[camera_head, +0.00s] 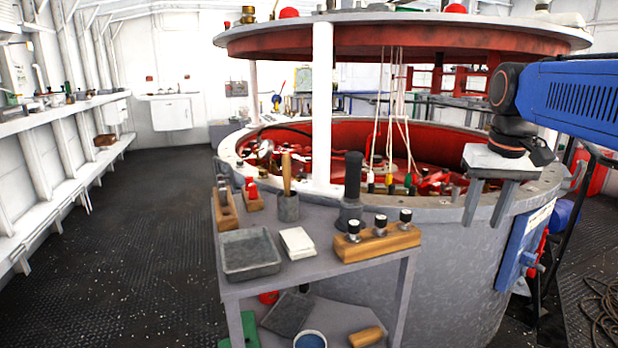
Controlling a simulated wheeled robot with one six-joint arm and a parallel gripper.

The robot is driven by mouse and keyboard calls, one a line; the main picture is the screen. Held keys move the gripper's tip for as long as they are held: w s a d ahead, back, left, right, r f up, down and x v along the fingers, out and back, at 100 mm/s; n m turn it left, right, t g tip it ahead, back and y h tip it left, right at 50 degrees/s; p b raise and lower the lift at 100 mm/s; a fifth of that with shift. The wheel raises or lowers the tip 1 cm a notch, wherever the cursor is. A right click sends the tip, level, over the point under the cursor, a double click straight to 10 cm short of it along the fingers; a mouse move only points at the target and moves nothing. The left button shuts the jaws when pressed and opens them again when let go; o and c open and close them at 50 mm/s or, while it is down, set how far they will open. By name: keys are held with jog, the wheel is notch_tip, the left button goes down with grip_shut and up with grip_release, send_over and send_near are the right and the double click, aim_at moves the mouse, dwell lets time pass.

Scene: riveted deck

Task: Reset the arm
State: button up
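My blue arm (575,98) reaches in from the right edge and bends down at a black wrist joint. My gripper (487,212) hangs below it, pointing down, in front of the rim of the big round grey tank (440,265). Its two grey fingers stand apart, with the tank's side showing between them. Nothing is seen held. The gripper is to the right of the small grey table and clear of the things on it.
The grey table (300,268) holds a metal tray (249,255), a white block (297,243), a wooden holder with black-topped pieces (376,243) and a black-handled tool (352,180). Cords hang over the red tank interior. Coiled cable (603,312) lies at right. Floor at left is open.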

jog(key=s+a+f+n+t, duration=0.1)
jog(key=s+a+f, duration=0.2)
jog(key=s+f, duration=0.5)
jog(key=s+a+f+t, duration=0.1)
jog(key=s+a+f, duration=0.2)
jog(key=s+f, duration=0.6)
notch_tip(320, 180, down, 3)
jog(key=shift+s+a+r+n+t, duration=0.2)
jog(key=shift+a+n+t, duration=0.1)
jog(key=shift+n+t, duration=0.1)
